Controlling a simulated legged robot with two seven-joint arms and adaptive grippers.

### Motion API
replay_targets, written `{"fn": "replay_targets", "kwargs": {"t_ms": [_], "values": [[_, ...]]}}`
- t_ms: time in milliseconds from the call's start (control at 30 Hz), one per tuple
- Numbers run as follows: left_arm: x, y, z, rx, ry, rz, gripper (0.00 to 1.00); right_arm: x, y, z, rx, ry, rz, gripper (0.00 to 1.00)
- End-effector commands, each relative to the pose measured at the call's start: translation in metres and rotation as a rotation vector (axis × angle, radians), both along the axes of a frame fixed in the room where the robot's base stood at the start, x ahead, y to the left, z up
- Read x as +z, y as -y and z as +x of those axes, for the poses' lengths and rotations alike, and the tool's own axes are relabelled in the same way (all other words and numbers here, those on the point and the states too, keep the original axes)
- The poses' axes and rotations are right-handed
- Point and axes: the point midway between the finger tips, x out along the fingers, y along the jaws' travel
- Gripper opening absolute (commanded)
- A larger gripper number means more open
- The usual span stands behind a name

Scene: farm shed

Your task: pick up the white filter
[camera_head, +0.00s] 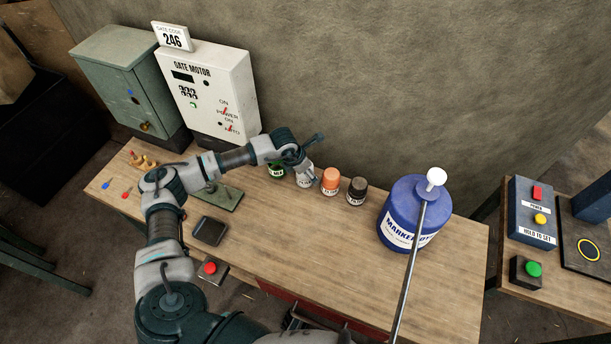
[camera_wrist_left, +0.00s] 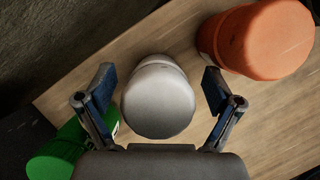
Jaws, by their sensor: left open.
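The white filter (camera_wrist_left: 158,98) is a short pale cylinder with a rounded edge. In the left wrist view it stands between the two spread fingers of my left gripper (camera_wrist_left: 158,76), with visible space on both sides. In the head view the filter (camera_head: 306,179) is on the wooden bench between a green and an orange container, partly hidden by my left gripper (camera_head: 309,154). My left gripper is open and empty, above and around the filter. My right gripper is not seen.
The green container (camera_wrist_left: 65,150) and orange container (camera_wrist_left: 265,40) stand close on either side. A dark container (camera_head: 356,190) and a blue marker jug (camera_head: 400,212) are farther right. The gate motor box (camera_head: 215,90) stands behind. The bench front (camera_head: 300,245) is clear.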

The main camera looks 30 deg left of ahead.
Motion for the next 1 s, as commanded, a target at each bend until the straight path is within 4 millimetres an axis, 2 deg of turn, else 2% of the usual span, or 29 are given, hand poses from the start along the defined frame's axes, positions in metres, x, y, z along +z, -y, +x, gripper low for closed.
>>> {"fn": "replay_targets", "kwargs": {"t_ms": [33, 67, 300, 333, 367, 700, 1000], "values": [[0.0, -0.001, 0.0, 0.001, 0.0, 0.0, 0.91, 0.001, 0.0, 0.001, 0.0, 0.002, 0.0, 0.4], [0.0, -0.001, 0.0, 0.001, -0.001, -0.001, 0.86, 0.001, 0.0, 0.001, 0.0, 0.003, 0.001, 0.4], [-0.001, -0.002, 0.0, 0.001, -0.002, -0.002, 0.26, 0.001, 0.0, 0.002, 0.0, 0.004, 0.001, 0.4], [-0.001, -0.002, 0.0, 0.001, -0.002, -0.002, 0.19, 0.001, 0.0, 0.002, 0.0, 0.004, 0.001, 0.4], [-0.001, -0.002, 0.0, 0.001, -0.002, -0.002, 0.16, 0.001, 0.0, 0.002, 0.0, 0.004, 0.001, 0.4], [0.003, -0.002, 0.0, 0.001, -0.003, 0.0, 0.16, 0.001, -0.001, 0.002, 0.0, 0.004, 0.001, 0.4], [0.037, -0.002, -0.002, -0.001, 0.001, 0.0, 0.16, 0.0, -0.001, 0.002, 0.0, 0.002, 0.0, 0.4]]}}
